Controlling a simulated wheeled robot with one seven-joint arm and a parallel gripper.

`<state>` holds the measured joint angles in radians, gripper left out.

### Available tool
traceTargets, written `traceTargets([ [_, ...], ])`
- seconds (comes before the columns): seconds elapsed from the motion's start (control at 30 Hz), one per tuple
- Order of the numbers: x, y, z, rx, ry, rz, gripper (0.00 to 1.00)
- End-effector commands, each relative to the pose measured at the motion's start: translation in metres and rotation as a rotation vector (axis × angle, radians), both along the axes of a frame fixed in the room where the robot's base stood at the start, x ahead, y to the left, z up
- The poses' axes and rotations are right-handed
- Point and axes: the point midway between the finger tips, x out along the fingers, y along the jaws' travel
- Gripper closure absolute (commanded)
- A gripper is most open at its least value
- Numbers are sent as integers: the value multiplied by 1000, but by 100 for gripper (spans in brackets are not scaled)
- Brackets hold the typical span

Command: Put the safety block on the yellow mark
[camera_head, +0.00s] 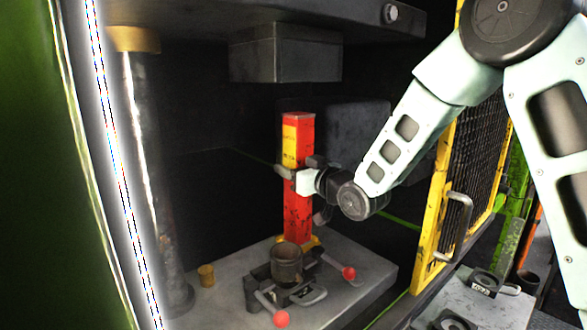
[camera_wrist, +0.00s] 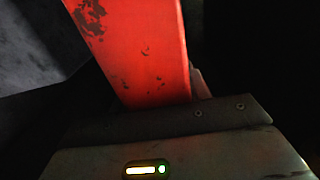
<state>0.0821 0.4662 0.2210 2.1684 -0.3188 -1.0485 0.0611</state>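The safety block (camera_head: 298,215) is a tall red post with a yellow label near its top. It stands upright in the press, behind a round die cup. My gripper (camera_head: 298,171) is around its middle, with a finger on each side, and looks closed on it. In the wrist view the red block (camera_wrist: 150,60) fills the space just beyond the gripper body. A bit of the yellow mark (camera_head: 313,243) shows at the block's foot on the right. The cup and clamps hide most of the foot, so I cannot tell whether the block touches the bed.
The grey press bed (camera_head: 220,290) carries the dark die cup (camera_head: 287,264) and two red-knobbed levers (camera_head: 348,273). A small brass piece (camera_head: 206,275) stands at left. The upper ram block (camera_head: 285,55) hangs above. A steel column (camera_head: 150,180) is left; a yellow-framed mesh gate (camera_head: 440,190) is right.

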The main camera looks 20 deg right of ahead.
Motion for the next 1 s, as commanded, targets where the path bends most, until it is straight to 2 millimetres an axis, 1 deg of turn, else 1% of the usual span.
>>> traceTargets([
  [0.03, 0, 0, 0, 0, 0, 0, 39],
  [0.07, 0, 0, 0, 0, 0, 0, 31],
  [0.33, 0, 0, 0, 0, 0, 0, 31],
  [0.43, 0, 0, 4, 0, 0, 0, 31],
  [0.47, -3, -2, 1, -1, 0, -1, 31],
  [0.57, -14, -7, -1, -1, -1, -2, 31],
  [0.8, -60, -25, -2, -2, -3, -3, 31],
  [1.0, -91, -39, 0, -1, -3, -3, 31],
])
